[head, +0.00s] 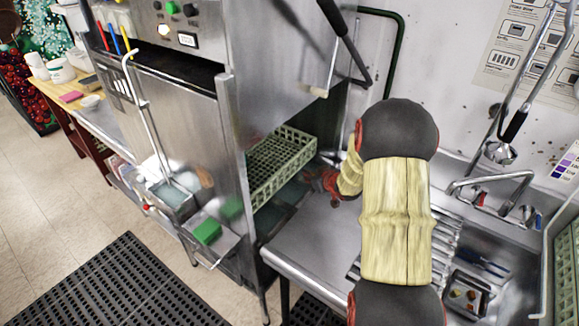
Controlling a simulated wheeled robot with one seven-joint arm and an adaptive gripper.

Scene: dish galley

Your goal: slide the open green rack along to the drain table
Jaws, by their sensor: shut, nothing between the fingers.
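The open green rack (285,160) sits inside the steel dish machine, under its raised hood, and its near end sticks out at the right opening. It looks empty. My gripper (324,182) is just right of the rack's near end, low over the steel counter, with its fingers shut and nothing held. Whether the fingertips touch the rack I cannot tell. A steel table (110,130) runs from the machine's far left side; it looks like the drain table, partly hidden by the machine.
The steel counter (300,250) on the right leads to a sink with a faucet (490,190) and a small tray (468,295). A green scrub pad (207,231) lies on a shelf at the machine's front. A black floor mat (125,285) lies in front.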

